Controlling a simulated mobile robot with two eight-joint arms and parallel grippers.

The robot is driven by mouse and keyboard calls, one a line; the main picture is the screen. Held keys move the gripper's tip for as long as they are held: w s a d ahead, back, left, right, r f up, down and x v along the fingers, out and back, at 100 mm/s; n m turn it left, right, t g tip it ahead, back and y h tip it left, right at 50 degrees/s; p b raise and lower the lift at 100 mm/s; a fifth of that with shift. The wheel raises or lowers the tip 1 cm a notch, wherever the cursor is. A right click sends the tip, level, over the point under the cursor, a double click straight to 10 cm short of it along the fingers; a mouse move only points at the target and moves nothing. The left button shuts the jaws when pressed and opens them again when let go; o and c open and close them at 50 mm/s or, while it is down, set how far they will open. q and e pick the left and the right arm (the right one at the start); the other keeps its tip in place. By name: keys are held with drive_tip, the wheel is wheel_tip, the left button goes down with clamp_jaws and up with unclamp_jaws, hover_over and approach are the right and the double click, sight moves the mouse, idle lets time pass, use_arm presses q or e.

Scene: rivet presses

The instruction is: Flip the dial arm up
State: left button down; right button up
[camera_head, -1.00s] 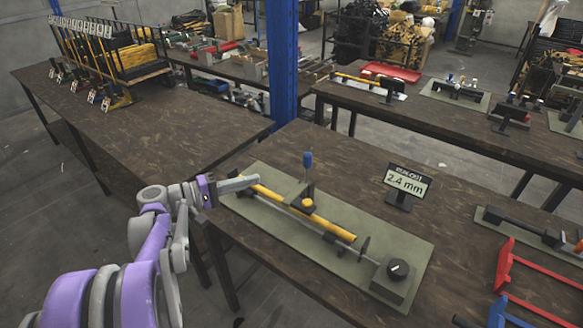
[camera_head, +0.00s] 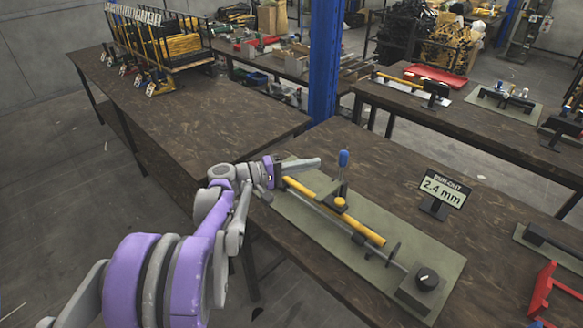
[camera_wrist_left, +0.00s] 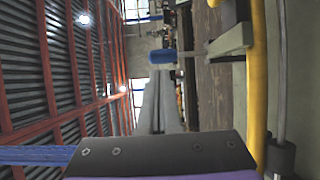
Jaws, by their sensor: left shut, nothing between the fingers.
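The run-out fixture has a green base plate (camera_head: 320,233) with a yellow bar (camera_head: 365,228) along it. Its dial arm has a blue knob (camera_head: 343,158) on an upright stem, above a yellow round part (camera_head: 340,204). The blue knob also shows in the left wrist view (camera_wrist_left: 163,57), beyond my fingers. My left gripper (camera_head: 318,163) is shut and empty above the plate's far left end, pointing right toward the knob, apparently with a small gap. Its fingers show in the left wrist view (camera_wrist_left: 162,105). My right gripper is out of view.
A black dial box (camera_head: 422,287) sits at the plate's near right end. A display reading 2.4 mm (camera_head: 444,190) stands behind the plate. A blue column (camera_head: 324,65) rises behind the table. A red frame (camera_head: 548,290) lies at the right.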

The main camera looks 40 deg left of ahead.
use_arm(q)
drive_tip(key=x, duration=0.5)
drive_tip(key=shift+w, duration=0.25)
drive_tip(key=shift+r, duration=0.1)
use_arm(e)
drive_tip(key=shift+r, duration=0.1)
use_arm(q)
drive_tip(key=w+d+f+n+g+y+p, duration=0.1)
drive_tip(key=w+f+n+g+y+p, duration=0.2)
drive_tip(key=w+g+p, duration=0.8)
drive_tip(key=shift+w+f+n+g+y, duration=0.3)
drive_tip(key=shift+f+n+g, duration=0.2)
drive_tip(key=shift+n, duration=0.2)
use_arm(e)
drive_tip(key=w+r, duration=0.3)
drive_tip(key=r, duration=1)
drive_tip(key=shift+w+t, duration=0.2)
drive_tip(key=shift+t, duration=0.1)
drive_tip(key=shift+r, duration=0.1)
